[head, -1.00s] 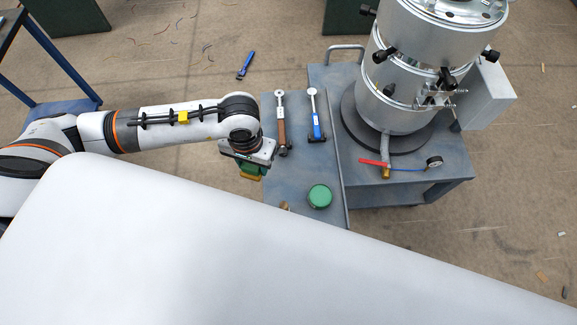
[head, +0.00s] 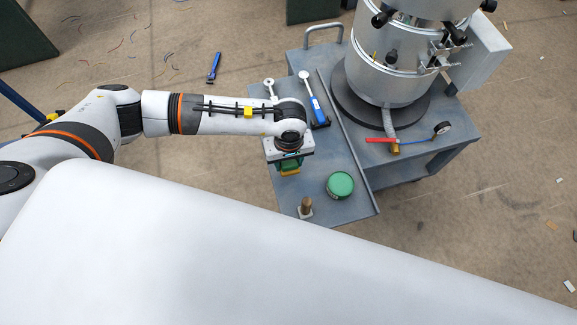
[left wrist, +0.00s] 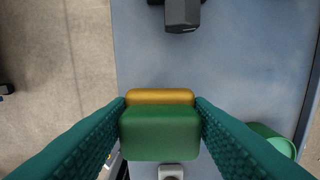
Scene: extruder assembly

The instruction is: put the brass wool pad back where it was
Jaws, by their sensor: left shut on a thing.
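My left gripper (head: 290,158) is over the left part of the grey cart top, near its left edge. In the left wrist view, its teal fingers (left wrist: 160,118) are shut on the sides of the brass wool pad (left wrist: 160,96), which shows as a gold strip with a green block against it. In the head view the pad (head: 290,170) shows as a green and yellow piece under the gripper. It seems held above the cart top; the exact gap cannot be told. My right gripper is in neither view.
A green tin (head: 340,185) stands right of the gripper, and a wooden-handled piece (head: 305,206) stands in front. The steel vessel (head: 382,70) stands on the higher table at right.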

